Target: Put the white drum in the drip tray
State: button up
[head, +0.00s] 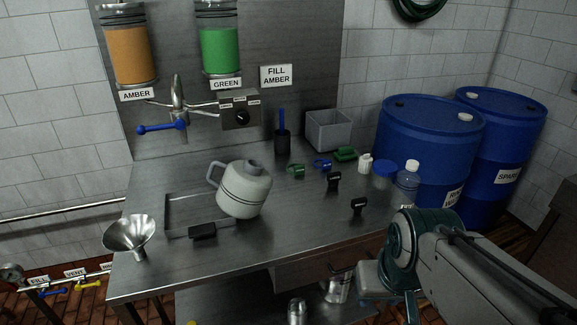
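The white drum (243,191) is a pale jug with a side handle and a grey cap. It is on the steel counter, at the right end of the shallow drip tray (180,203), and looks slightly tilted. It hides that end of the tray, so I cannot tell whether its base rests inside the tray or over its edge. My arm comes in from the lower right, well apart from the drum. My gripper does not show clearly in the head view.
A funnel (130,234) stands at the counter's left front, with a black block (202,231) by the tray. A tap (178,113) with a blue lever is behind. Small clips, a bottle (407,180) and a grey bin (328,130) are on the right. Blue barrels (425,140) stand beyond.

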aim_at(194, 214)
jog(key=z, duration=0.15)
jog(key=i, duration=1.1)
jog(key=u, duration=0.35)
